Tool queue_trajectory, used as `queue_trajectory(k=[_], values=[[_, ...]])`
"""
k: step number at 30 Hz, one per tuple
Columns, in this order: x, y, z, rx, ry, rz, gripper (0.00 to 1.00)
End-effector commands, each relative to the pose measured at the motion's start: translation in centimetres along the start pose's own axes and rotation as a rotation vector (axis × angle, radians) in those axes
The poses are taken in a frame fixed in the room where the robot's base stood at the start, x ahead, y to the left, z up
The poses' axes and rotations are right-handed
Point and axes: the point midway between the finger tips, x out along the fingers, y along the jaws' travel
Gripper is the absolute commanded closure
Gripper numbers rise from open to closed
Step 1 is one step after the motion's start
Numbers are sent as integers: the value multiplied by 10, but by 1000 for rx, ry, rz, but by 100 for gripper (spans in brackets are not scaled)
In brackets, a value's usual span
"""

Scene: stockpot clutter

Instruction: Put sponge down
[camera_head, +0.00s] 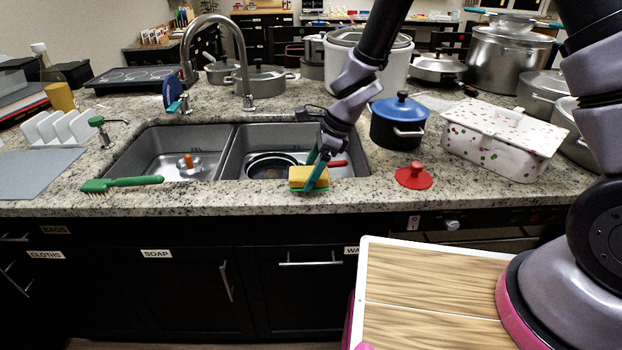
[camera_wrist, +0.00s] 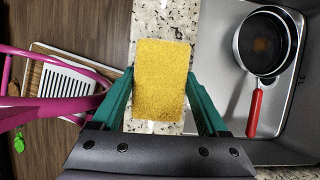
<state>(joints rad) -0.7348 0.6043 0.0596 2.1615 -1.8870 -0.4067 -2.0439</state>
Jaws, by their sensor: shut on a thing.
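The yellow sponge (camera_head: 308,177) with a green underside is at the front edge of the counter, by the right sink basin, in the head view. My gripper (camera_head: 317,177) is shut on it. In the wrist view the sponge (camera_wrist: 161,80) sits between the two teal fingers of my gripper (camera_wrist: 160,103), over the speckled counter strip (camera_wrist: 165,20). Whether the sponge touches the counter cannot be told.
A black pan with a red handle (camera_wrist: 254,113) lies in the right basin (camera_head: 233,160). A green brush (camera_head: 122,183) lies on the counter at left. A red lid (camera_head: 413,177), a blue pot (camera_head: 399,122) and a spotted box (camera_head: 502,139) stand to the right.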

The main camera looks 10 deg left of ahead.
Motion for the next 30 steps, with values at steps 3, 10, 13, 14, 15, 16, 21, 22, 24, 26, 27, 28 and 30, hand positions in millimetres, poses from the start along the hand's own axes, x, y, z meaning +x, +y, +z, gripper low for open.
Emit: queue_trajectory(k=[3,10,13,14,15,16,21,22,24,26,27,28,30], values=[[14,0,-7,3,0,2,68],[16,0,-7,0,0,-1,68],[17,0,-8,0,0,-1,68],[18,0,-8,0,0,0,68],[19,0,-9,0,1,0,68],[19,0,-9,0,0,0,20],[19,0,-9,0,0,0,0],[19,0,-9,0,0,0,0],[19,0,-8,-1,0,-1,0],[17,0,-8,-2,0,-1,0],[15,0,-6,-1,0,-2,0],[12,0,-6,-1,-1,-2,0],[2,-1,-6,-2,-1,-4,0]])
